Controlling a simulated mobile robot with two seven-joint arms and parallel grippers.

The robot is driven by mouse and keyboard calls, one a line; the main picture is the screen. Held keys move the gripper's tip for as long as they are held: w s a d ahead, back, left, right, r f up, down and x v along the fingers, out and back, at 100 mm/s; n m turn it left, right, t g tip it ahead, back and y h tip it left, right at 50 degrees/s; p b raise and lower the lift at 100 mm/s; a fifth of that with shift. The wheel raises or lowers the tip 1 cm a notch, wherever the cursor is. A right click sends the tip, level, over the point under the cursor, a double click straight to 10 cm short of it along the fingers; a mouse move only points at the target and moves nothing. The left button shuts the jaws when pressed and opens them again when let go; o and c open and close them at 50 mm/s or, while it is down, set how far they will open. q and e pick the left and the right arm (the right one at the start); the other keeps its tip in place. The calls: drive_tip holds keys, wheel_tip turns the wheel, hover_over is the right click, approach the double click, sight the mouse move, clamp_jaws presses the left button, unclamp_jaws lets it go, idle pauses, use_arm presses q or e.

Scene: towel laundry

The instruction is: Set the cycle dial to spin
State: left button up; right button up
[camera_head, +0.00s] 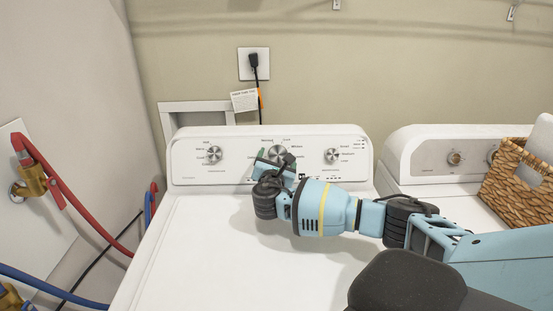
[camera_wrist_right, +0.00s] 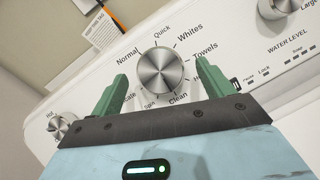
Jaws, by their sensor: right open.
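The cycle dial is a round silver knob (camera_wrist_right: 161,70) in the middle of the white washer's control panel. Labels around it read Normal, Quick, Whites, Towels, Clean and Spin, with others partly hidden; Spin is at its lower left. I cannot tell which label it points to. In the head view the dial (camera_head: 277,152) is partly behind my right gripper (camera_head: 276,162). In the right wrist view the green fingers of my right gripper (camera_wrist_right: 160,82) are open, one on each side of the dial. I cannot tell whether they touch it. My left gripper is not in view.
The washer (camera_head: 190,240) has a left knob (camera_head: 214,154) and a right knob (camera_head: 332,155). A second white machine (camera_head: 410,155) stands at right, with a wicker basket (camera_head: 520,175) on it. Red hoses (camera_head: 75,200) and blue hoses (camera_head: 50,285) run at left. The washer's top is clear.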

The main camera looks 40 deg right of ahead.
drive_tip(key=shift+w+d, duration=0.4)
drive_tip(key=shift+d, duration=0.05)
drive_tip(key=c, duration=1)
drive_tip(key=shift+m, duration=0.3)
